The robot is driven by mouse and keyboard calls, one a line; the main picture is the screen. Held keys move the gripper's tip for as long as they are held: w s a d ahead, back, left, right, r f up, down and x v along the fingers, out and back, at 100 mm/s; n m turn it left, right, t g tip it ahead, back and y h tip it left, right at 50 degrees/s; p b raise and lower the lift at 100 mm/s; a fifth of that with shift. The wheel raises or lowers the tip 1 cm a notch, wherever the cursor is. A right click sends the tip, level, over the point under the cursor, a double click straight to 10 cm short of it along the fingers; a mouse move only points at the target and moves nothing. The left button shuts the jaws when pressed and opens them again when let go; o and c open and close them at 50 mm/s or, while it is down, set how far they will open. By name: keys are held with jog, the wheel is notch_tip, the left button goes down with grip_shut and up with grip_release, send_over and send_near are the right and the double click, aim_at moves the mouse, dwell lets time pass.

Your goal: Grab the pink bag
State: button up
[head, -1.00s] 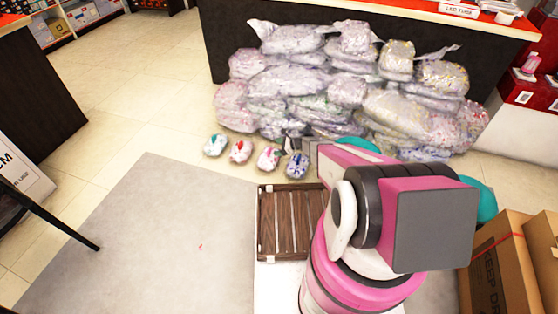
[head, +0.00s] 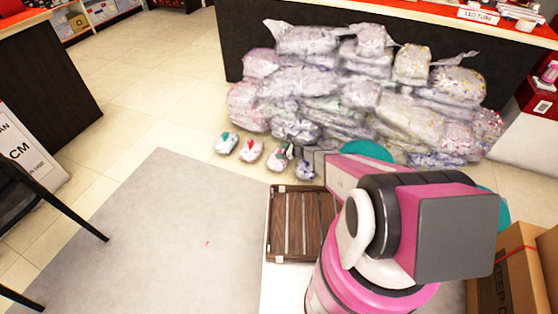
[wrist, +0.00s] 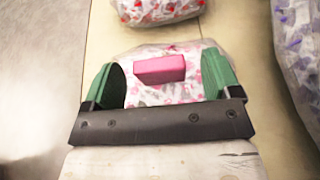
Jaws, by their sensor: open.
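The pink bag (head: 278,160) is a small clear plastic bag with pink spots, on the tiled floor in a short row of similar bags. In the wrist view the bag (wrist: 190,92) has a pink block (wrist: 160,69) on or inside it. My gripper (wrist: 160,78) is open, with one green finger on each side of the bag. I cannot tell whether the fingers touch it. In the head view my gripper (head: 293,153) is beside the bag and partly hides it.
A teal-marked bag (head: 226,143) and a red-marked bag (head: 250,151) lie left of it, a blue bag (head: 305,170) to its right. Large bags are piled behind (head: 340,90). A brown wooden crate (head: 272,225) stands in front. The grey mat (head: 170,230) is clear.

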jog(key=x, duration=0.3)
jog(key=shift+w+a, duration=0.1)
jog(key=shift+a, duration=0.15)
jog(key=c, duration=1.4)
jog(key=shift+r, duration=0.1)
